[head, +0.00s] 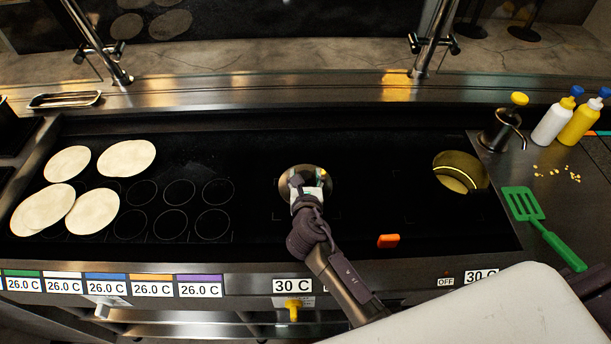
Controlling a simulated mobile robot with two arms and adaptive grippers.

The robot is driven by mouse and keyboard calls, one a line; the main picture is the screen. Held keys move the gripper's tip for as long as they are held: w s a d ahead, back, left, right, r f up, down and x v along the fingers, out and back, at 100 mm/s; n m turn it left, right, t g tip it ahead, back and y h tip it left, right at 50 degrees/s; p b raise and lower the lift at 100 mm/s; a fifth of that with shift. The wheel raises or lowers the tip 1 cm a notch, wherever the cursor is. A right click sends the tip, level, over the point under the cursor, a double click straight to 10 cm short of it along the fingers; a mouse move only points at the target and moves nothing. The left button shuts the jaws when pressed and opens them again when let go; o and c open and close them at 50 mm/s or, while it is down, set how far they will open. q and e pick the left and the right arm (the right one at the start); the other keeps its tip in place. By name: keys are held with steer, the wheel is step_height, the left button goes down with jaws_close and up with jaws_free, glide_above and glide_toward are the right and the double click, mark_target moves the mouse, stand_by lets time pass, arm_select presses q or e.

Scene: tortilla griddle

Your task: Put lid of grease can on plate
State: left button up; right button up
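A round, shiny metal piece (289,184), which looks like the lid, is at the middle of the black griddle plate (370,165). My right gripper (307,188) is right over it and covers much of it. The fingers are too small and overlapped to tell whether they are open or shut on it, and I cannot tell whether the lid rests on the plate or is just above it. A round container opening with a yellow band (460,172), which looks like the open grease can, is at the plate's right end. My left gripper is not in view.
Several tortillas (126,158) lie on the plate's left part, near dark printed circles. An orange block (388,241) lies near the front edge. A pump dispenser (502,133), white bottle (552,122), yellow bottle (580,122) and green spatula (543,228) are on the right.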

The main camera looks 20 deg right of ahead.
steer(key=shift+r, duration=0.25)
steer(key=v, duration=1.2)
steer(key=shift+b, duration=0.3)
